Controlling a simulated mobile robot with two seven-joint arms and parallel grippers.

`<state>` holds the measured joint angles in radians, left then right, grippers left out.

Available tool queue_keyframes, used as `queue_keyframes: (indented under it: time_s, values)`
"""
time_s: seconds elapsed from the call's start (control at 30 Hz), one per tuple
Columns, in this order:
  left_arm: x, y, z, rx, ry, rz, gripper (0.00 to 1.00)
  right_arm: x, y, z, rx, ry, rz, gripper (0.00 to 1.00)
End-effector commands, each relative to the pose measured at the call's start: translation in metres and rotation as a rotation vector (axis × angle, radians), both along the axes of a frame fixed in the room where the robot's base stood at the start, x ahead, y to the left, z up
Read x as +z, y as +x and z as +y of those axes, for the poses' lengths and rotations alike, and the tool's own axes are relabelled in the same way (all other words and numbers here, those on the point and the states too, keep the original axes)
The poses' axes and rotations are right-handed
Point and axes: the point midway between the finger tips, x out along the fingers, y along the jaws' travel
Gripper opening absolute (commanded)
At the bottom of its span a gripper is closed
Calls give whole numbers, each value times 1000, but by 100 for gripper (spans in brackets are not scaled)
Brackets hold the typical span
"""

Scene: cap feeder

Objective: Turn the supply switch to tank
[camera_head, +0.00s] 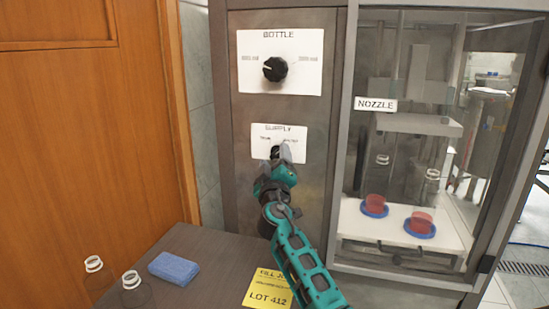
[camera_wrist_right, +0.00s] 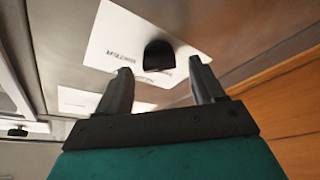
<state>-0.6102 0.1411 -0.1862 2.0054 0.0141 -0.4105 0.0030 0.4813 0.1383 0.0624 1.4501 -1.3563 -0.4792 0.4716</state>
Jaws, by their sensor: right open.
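The supply switch is a black knob on a white plate (camera_head: 299,145) marked SUPPLY, on the front of the grey machine. In the head view my right gripper (camera_head: 280,152) is in front of it and hides most of the knob. In the right wrist view the black knob (camera_wrist_right: 158,56) shows between and beyond the two open fingers of my right gripper (camera_wrist_right: 160,85). The fingers look apart from it, one on each side. The plate's small position labels are too blurred to read surely. My left gripper is not in view.
Above is the BOTTLE knob (camera_head: 275,69) on its own plate. At right is a glazed NOZZLE cabinet (camera_head: 456,130) with red caps on blue rings. Below, a dark table (camera_head: 215,270) holds a blue sponge (camera_head: 174,268), clear bottles and a yellow note (camera_head: 267,289).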

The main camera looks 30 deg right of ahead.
Motion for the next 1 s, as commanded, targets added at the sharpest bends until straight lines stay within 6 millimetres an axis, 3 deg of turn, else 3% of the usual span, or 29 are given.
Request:
queue_keyframes:
  time_s: [0.43, 1.0]
  values:
    - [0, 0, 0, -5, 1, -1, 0, 3, 8, -6, 0, 0, 0, 68]
    - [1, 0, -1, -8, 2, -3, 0, 3, 8, -5, 0, 0, 0, 14]
